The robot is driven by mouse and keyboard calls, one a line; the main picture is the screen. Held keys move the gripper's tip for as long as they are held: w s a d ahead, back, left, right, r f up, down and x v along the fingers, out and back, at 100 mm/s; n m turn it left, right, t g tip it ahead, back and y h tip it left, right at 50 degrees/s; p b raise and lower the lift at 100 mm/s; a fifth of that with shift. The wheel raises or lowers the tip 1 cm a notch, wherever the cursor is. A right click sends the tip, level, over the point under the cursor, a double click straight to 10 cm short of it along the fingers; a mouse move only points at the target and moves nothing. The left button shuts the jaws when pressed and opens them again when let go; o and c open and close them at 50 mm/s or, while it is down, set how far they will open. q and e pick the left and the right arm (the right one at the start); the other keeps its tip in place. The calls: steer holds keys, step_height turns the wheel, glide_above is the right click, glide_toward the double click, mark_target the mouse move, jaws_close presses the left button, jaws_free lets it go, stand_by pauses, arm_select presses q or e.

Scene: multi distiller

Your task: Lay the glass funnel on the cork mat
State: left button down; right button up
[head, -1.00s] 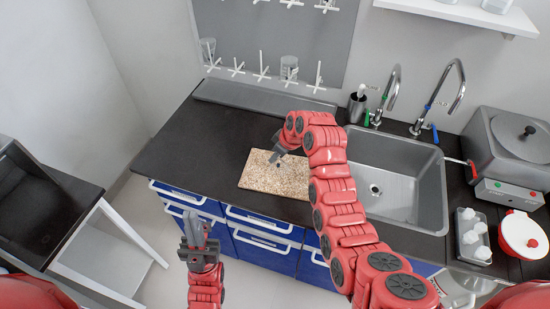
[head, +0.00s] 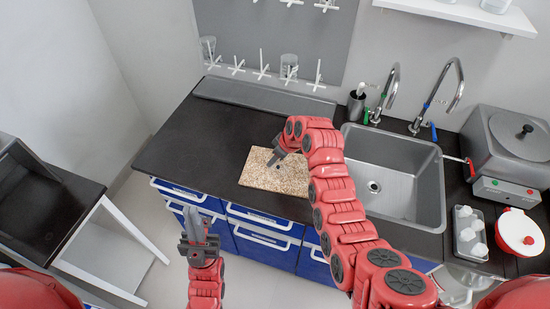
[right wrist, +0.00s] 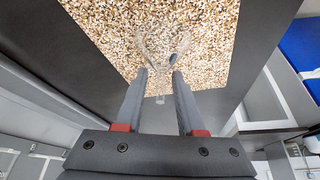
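The cork mat (head: 262,178) lies flat on the dark counter left of the sink, speckled tan and brown. It fills the top of the right wrist view (right wrist: 110,30). My right gripper (head: 274,160) is low over the mat's upper left part. In the right wrist view, the clear glass funnel (right wrist: 162,50) is between its fingertips (right wrist: 160,75), wide end toward the mat and stem toward the palm. The fingers appear closed on its narrow part. Whether its rim touches the mat is unclear. My left gripper (head: 193,225) is empty in front of the drawers; its finger gap is unclear.
The sink (head: 405,185) with two taps is right of the mat. A pegboard (head: 270,40) with white pegs and glassware stands behind a grey ledge (head: 262,97). A tray of small bottles (head: 468,232) is at right. The counter left of the mat is clear.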

mark_target(285, 169)
steer(key=shift+d+r+b, duration=0.15)
steer(key=shift+r+b, duration=0.15)
steer(key=shift+r, duration=0.25)
steer(key=b+v, duration=0.1)
steer(key=v, duration=0.3)
steer(key=shift+r+b, duration=0.1)
steer(key=shift+b, duration=0.3)
steer(key=p+v, duration=0.4)
steer(key=v, duration=0.3)
steer(key=shift+s, duration=0.1)
